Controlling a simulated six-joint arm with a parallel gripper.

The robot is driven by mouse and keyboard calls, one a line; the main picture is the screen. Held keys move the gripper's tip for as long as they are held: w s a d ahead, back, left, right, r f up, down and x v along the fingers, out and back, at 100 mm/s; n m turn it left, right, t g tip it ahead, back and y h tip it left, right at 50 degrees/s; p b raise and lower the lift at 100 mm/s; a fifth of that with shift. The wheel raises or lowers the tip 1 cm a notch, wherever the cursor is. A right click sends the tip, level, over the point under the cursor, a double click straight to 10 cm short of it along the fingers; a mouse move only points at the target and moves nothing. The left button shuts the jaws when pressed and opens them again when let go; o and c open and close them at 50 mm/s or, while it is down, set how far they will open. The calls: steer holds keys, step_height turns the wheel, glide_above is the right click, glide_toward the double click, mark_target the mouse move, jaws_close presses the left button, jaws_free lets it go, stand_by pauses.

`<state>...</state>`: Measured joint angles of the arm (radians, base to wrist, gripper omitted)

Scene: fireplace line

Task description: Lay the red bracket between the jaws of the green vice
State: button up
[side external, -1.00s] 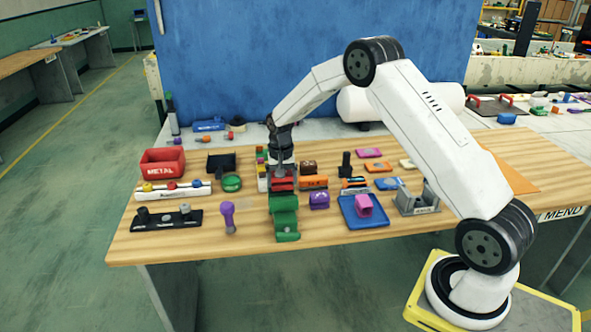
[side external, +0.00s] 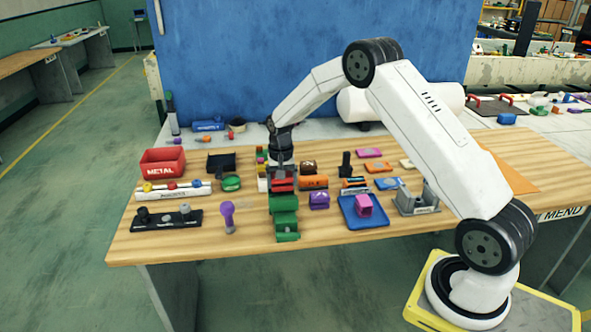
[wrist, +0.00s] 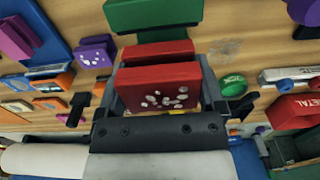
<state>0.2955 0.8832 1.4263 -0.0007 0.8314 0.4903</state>
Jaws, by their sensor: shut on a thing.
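The red bracket (side external: 283,184) is held in my gripper (side external: 282,178), just behind the green vice (side external: 286,203) in the side view. In the wrist view the red bracket (wrist: 158,88) shows a pale-spotted face and a second red piece above it. My gripper (wrist: 165,98) has its dark fingers at either side of the bracket. The green vice (wrist: 152,14) fills the top edge of the wrist view, only partly seen. The gap between its jaws and the bracket's underside are hard to make out.
An orange block (side external: 314,182) and a purple block (side external: 319,200) stand close to the right of the vice. A purple knobbed piece (side external: 228,216) stands to its left. A blue tray (side external: 374,219) lies farther right. A red METAL bin (side external: 162,163) stands at the left.

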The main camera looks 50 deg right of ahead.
steer(key=shift+f, duration=2.3)
stand_by(1.4)
steer(key=o, duration=1)
steer(key=shift+o, duration=0.2)
steer(key=shift+r, duration=0.1)
steer(key=shift+r, duration=2.35)
steer(key=shift+r, duration=0.1)
steer(key=shift+r, duration=3.85)
steer(key=shift+s+a, duration=0.1)
